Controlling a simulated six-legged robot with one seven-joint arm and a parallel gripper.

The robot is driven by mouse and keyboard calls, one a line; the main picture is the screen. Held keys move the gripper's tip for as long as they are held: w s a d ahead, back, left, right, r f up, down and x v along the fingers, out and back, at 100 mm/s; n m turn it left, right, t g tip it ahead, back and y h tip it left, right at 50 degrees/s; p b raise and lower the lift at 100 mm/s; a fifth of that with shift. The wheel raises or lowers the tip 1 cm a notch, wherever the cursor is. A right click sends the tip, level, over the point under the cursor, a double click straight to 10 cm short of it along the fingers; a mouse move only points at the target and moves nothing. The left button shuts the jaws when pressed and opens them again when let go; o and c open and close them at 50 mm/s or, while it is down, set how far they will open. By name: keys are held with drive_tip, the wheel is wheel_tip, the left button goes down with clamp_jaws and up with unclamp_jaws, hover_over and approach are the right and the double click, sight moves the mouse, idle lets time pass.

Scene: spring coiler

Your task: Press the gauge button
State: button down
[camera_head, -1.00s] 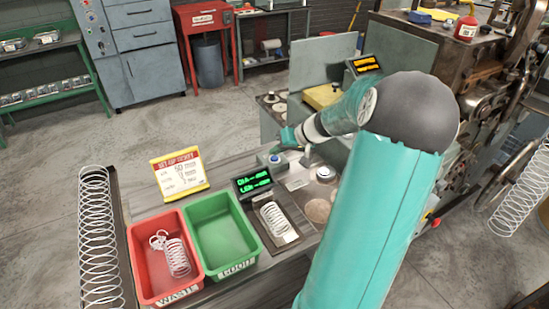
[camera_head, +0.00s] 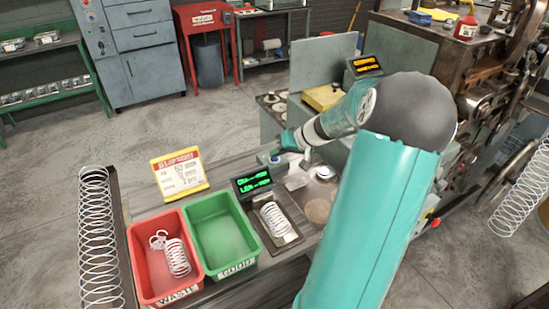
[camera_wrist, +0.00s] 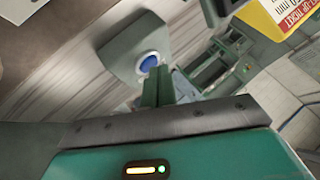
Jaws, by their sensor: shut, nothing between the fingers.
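The gauge button (camera_head: 274,159) is a blue round cap on a small grey box at the back of the bench. It also shows in the wrist view, where the blue cap (camera_wrist: 149,63) sits on its pale housing (camera_wrist: 135,50). My gripper (camera_head: 284,146) is close beside the box, to its upper right in the head view. In the wrist view my shut, empty green fingers (camera_wrist: 165,80) reach up to the cap's lower edge. I cannot tell whether they touch it. The gauge display (camera_head: 253,184) shows green DIA and LEN lines, with a spring (camera_head: 275,218) on the plate before it.
A red WASTE bin (camera_head: 143,270) holding springs and an empty green GOOD bin (camera_head: 222,236) stand at the front. A yellow and red set-up card (camera_head: 180,175) stands behind them. Coiler machinery fills the right side. A long spring (camera_head: 97,235) lies at left.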

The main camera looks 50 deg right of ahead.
sight(278, 159)
idle(0.6)
drive_tip(key=shift+r, duration=0.7)
drive_tip(key=shift+r, duration=2.5)
